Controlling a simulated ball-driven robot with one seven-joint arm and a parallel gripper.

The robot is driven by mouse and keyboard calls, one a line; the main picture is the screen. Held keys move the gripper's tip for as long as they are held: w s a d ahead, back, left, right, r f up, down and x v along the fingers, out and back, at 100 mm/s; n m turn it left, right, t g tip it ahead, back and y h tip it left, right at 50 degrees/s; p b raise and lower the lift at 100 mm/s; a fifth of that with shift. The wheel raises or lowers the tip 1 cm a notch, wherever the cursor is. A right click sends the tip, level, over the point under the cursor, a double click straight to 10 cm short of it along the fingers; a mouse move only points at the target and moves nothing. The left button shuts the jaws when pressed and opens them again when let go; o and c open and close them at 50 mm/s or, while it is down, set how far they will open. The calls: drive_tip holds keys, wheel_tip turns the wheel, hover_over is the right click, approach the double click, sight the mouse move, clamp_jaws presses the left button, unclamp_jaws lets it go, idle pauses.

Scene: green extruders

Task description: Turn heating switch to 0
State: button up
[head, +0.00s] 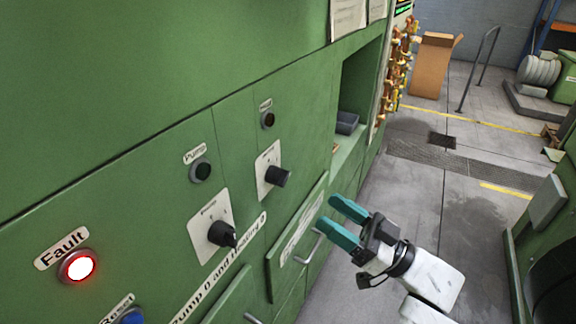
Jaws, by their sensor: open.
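A green panel holds two black rotary knobs on white plates. The far knob (277,177) sits below a dark round lamp (267,120) whose small label is too small to read surely; it looks like the heating switch. Its position marks are unreadable. The nearer knob (221,234) sits below the lamp labelled Pump (201,170). My gripper (340,221) has teal fingers and is open and empty. It is to the right of and lower in the picture than the far knob, apart from it, with its fingers pointing toward the panel.
A red lit Fault lamp (78,266) and a blue button (132,317) are at lower left. Drawer handles (311,246) stick out below the knobs. An open recess holds a dark box (347,122). A green machine (549,225) stands at right; grey floor (410,190) lies between.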

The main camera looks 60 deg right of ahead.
sight(286, 182)
drive_tip(key=p+x, duration=0.3)
drive_tip(key=x, duration=0.7)
drive_tip(key=shift+w+r, duration=0.2)
drive_tip(key=shift+w, duration=0.15)
drive_tip(key=shift+c, duration=0.3)
drive_tip(key=c, duration=0.9)
drive_tip(key=shift+c, duration=0.2)
drive_tip(key=shift+n, duration=0.4)
drive_tip(key=n+g+y+p, duration=0.1)
drive_tip(key=n+y, duration=0.1)
drive_tip(key=n, duration=0.3)
drive_tip(key=n+g+y+p, duration=0.1)
drive_tip(key=n+y+p, duration=0.1)
drive_tip(key=n, duration=0.3)
drive_tip(key=n+g+y+p, duration=0.1)
drive_tip(key=n+y+p, duration=0.1)
drive_tip(key=n, duration=0.3)
drive_tip(key=shift+d+r+g, duration=0.25)
drive_tip(key=shift+g, duration=0.15)
drive_tip(key=shift+n, duration=0.3)
